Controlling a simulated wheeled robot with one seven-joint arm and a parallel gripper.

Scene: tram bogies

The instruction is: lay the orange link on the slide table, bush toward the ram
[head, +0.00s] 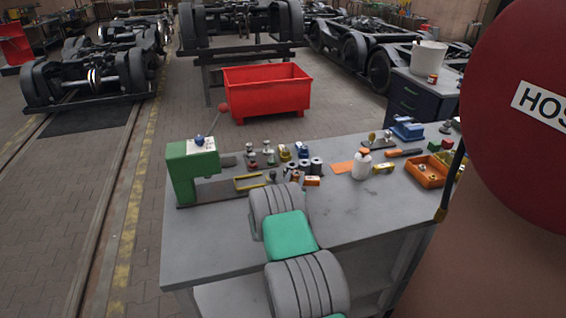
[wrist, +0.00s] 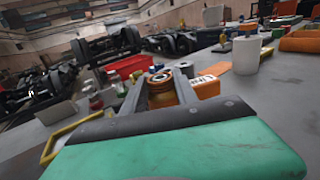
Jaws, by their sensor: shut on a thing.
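My gripper (wrist: 161,95) is shut on an orange piece with a round metal-ringed bush on top (wrist: 159,78), which I take to be the orange link. The bush end shows between the two grey fingers; the rest of it is hidden. In the head view my arm's grey and green wrist covers most of the gripper. The green press (head: 192,170) stands at the bench's left end, left of my gripper. A yellow-edged flat frame (head: 250,188), apparently the slide table, lies right of the press. It also shows at lower left in the wrist view (wrist: 64,140). The ram is not clearly visible.
Several small pots and dark cylinders (head: 316,164) crowd behind my gripper, with an orange labelled box (head: 312,181) close by. A white bottle (head: 362,165) and an orange tray (head: 426,174) stand farther right. The bench's front right (head: 370,205) is clear. A red hose reel (head: 525,150) looms at right.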

